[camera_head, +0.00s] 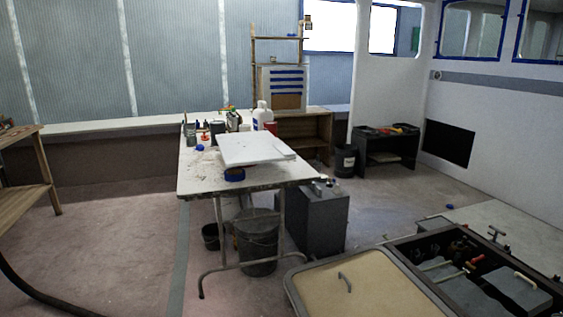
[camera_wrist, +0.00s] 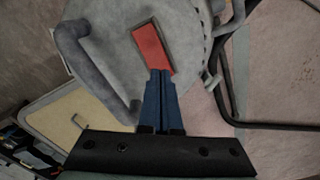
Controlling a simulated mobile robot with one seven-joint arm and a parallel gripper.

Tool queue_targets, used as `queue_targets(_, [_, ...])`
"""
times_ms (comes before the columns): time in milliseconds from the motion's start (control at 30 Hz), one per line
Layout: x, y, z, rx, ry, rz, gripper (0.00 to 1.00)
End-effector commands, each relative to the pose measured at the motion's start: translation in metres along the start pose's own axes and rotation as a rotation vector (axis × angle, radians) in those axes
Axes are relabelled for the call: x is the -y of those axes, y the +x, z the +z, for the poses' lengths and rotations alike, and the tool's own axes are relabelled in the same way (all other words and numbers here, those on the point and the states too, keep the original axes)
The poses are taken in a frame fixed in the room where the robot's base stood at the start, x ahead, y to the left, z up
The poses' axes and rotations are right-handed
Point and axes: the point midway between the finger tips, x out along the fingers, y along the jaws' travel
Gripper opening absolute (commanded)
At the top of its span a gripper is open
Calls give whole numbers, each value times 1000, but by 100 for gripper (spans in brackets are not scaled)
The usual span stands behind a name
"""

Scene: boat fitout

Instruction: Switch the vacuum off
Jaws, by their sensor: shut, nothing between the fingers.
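In the wrist view the vacuum's round grey top (camera_wrist: 112,38) fills the upper middle, with a thick grey handle (camera_wrist: 72,45) curving along its left side. A red rectangular switch (camera_wrist: 152,47) sits in a dark-edged recess in that top. My gripper (camera_wrist: 160,72) has its blue fingers shut together with nothing between them. Its tips overlap the near end of the red switch in the picture; I cannot tell whether they touch it. Which way the switch is rocked is not clear. I cannot make out the vacuum's body or my gripper in the head view.
A black hose (camera_head: 38,300) lies on the floor at lower left. A cluttered worktable (camera_head: 200,175) stands mid-room with a dark bucket (camera_head: 258,245) beneath. A beige hatch lid (camera_head: 350,285) and an open compartment (camera_head: 420,247) are at lower right.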

Motion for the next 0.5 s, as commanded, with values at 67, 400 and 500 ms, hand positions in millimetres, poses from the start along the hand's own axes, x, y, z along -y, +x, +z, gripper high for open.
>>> queue_targets(67, [0,2,0,0,0,0,0])
queue_targets(400, [0,7,0,0,0,0,0])
queue_targets(500, [0,8,0,0,0,0,0])
